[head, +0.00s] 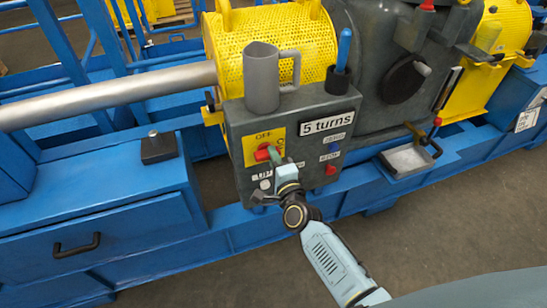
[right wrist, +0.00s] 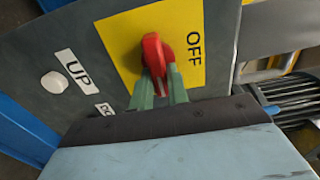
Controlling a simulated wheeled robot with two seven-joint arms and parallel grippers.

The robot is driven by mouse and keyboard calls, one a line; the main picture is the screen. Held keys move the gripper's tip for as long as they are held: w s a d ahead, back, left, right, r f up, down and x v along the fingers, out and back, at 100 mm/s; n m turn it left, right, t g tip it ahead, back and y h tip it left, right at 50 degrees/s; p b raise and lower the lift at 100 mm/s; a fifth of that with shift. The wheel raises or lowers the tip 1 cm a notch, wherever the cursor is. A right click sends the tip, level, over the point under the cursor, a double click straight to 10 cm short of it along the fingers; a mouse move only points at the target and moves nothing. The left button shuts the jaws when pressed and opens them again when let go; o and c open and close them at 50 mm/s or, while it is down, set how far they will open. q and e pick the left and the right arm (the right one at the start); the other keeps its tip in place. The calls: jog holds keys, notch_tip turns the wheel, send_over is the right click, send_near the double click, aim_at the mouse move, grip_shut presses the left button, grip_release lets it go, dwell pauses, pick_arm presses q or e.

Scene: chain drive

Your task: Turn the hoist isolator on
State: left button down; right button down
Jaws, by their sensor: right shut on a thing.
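The hoist isolator is a red knob (head: 262,155) on a yellow plate (head: 251,149), on the front of a dark grey control box (head: 238,127). The plate reads OFF at its top; small lettering at its right edge is hard to read. My right gripper (head: 275,156) reaches it from the lower right. In the right wrist view, the green fingertips (right wrist: 161,85) are shut on the lower part of the red knob (right wrist: 153,48). The knob's grip lies crosswise to the direction of the OFF word. My left gripper is not in view.
A grey jug (head: 261,78) and a holder with a blue-handled tool (head: 343,50) stand on the box. Below the plate is a white UP button (head: 265,184); a red button (head: 331,170) is to its right. A black block (head: 157,147) sits on the blue frame at left.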

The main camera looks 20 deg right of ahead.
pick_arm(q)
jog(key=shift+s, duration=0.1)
pick_arm(e)
jog(key=c, duration=1.4)
grip_release()
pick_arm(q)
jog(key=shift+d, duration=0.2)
pick_arm(e)
jog(key=shift+o, duration=0.2)
jog(key=shift+s, duration=0.1)
